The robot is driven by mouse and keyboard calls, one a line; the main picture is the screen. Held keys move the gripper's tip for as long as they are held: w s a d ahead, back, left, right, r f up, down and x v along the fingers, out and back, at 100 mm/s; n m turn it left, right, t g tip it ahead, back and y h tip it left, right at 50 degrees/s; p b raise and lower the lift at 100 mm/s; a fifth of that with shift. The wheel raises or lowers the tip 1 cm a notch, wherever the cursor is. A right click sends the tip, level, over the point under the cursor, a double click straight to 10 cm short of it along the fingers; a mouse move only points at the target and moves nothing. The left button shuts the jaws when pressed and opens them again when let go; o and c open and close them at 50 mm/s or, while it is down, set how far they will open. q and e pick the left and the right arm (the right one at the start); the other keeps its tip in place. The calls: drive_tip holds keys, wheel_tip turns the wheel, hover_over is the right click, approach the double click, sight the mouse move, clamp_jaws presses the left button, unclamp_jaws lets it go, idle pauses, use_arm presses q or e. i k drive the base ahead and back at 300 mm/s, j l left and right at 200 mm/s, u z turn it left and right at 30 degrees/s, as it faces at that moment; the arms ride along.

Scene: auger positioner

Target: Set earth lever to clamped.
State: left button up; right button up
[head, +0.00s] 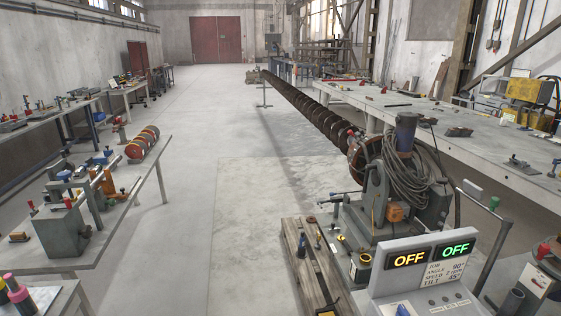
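The auger positioner (376,200) stands right of centre, with its round plate facing the long dark auger (310,107). The auger runs away toward the back. A rod with a green knob (494,203) rises at the right of the control panel. A small dark handle with a yellow part (342,238) sits low by the positioner's base. No earth label is readable, so I cannot tell which part is the earth lever or its setting. Neither of my grippers is in view.
The control panel (375,297) in front shows two OFF displays. A wooden pallet (296,250) lies beside the positioner. A bench with tools (125,218) stands at left, a long grey table (480,150) at right. The floor (225,160) between is largely clear.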

sight(333, 223)
drive_tip(key=i+l, duration=0.1)
drive_tip(key=i, duration=2.55)
drive_tip(key=j+u, duration=0.05)
drive_tip(key=j, duration=0.05)
